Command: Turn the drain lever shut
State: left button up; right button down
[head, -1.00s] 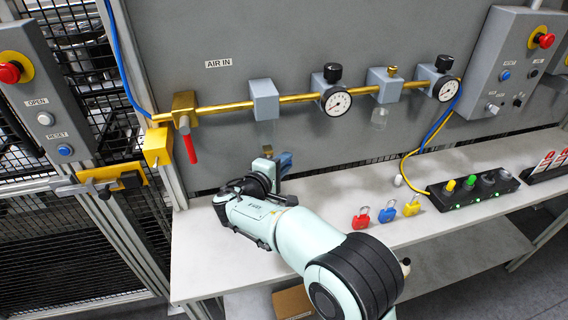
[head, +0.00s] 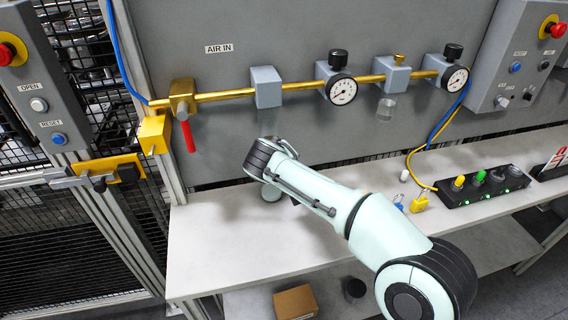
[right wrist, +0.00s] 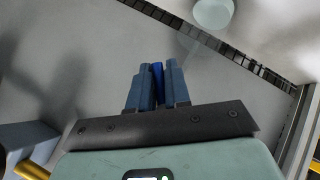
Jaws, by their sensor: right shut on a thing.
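My right arm reaches in from the lower right. Its wrist (head: 268,158) is just below the grey filter block (head: 267,87), and it hides the fingertips and the drain there in the head view. In the right wrist view my right gripper (right wrist: 157,72) is shut on a narrow bright-blue piece, which looks like the drain lever (right wrist: 158,84). Most of this lever is hidden between the fingers, so its angle is hard to tell. My left gripper is not in view.
A pale round cup (head: 270,194) is on the bench (head: 215,250) below the wrist. A red valve handle (head: 188,136) hangs at left. A yellow padlock (head: 419,204) and a switch strip (head: 480,190) lie right. The bench's front left is clear.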

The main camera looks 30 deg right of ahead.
jog(key=y, duration=0.1)
jog(key=a+m+y, duration=0.1)
jog(key=shift+w+r+t+y+b, duration=0.15)
jog(key=shift+w+t+y+b, duration=0.05)
jog(key=shift+t+y+b, duration=0.2)
jog(key=shift+w+a+m+t+y, duration=0.1)
jog(key=shift+a+m+t+y, duration=0.25)
jog(key=shift+m+y, duration=0.75)
jog(key=shift+y, duration=0.3)
jog(key=c, duration=1.2)
grip_release()
jog(key=shift+w+a, duration=0.1)
jog(key=v, duration=1.3)
